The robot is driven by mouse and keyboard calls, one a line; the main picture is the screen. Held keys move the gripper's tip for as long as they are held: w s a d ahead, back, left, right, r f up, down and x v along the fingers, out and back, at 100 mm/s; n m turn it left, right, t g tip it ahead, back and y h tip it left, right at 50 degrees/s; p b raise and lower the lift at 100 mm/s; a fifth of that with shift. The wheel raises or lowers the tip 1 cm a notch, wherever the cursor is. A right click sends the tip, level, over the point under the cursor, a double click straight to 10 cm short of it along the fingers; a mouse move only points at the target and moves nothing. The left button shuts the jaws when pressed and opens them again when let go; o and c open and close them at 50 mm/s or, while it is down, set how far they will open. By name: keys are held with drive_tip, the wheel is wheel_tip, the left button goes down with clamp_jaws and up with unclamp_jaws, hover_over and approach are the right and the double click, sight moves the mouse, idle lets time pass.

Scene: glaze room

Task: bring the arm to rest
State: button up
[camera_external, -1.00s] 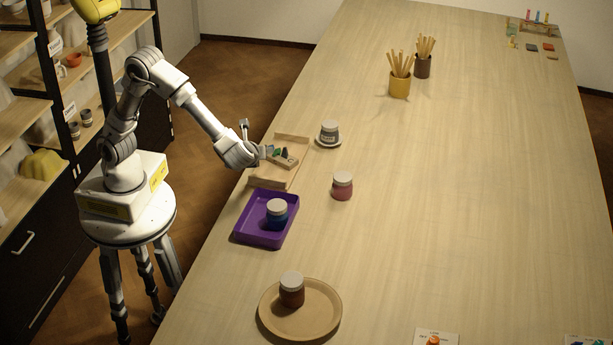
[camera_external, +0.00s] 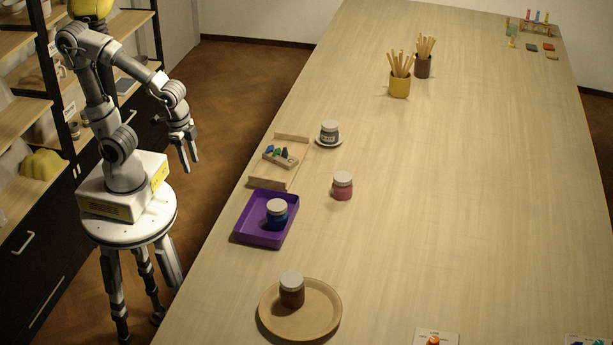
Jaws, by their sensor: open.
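My gripper (camera_external: 189,166) hangs fingers down, over the floor to the left of the table (camera_external: 455,170). Its two fingers are apart, with nothing between them. A wooden tray (camera_external: 262,182) at the table's left edge holds a small block with several coloured pieces (camera_external: 284,153).
A purple tray (camera_external: 249,233) holds a blue jar (camera_external: 277,216). A red jar (camera_external: 342,187), a grey jar (camera_external: 329,134) on a saucer, and a tan plate (camera_external: 328,318) with a brown jar (camera_external: 292,290) stand nearby. Shelves (camera_external: 30,110) stand close behind my arm.

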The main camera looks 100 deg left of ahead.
wheel_tip(320, 180, up, 9)
drive_tip(key=s+d+n+t, duration=0.1)
drive_tip(key=t, duration=0.3)
drive_tip(key=shift+s+t+h, duration=0.3)
drive_tip(key=shift+s, duration=0.1)
idle(0.5)
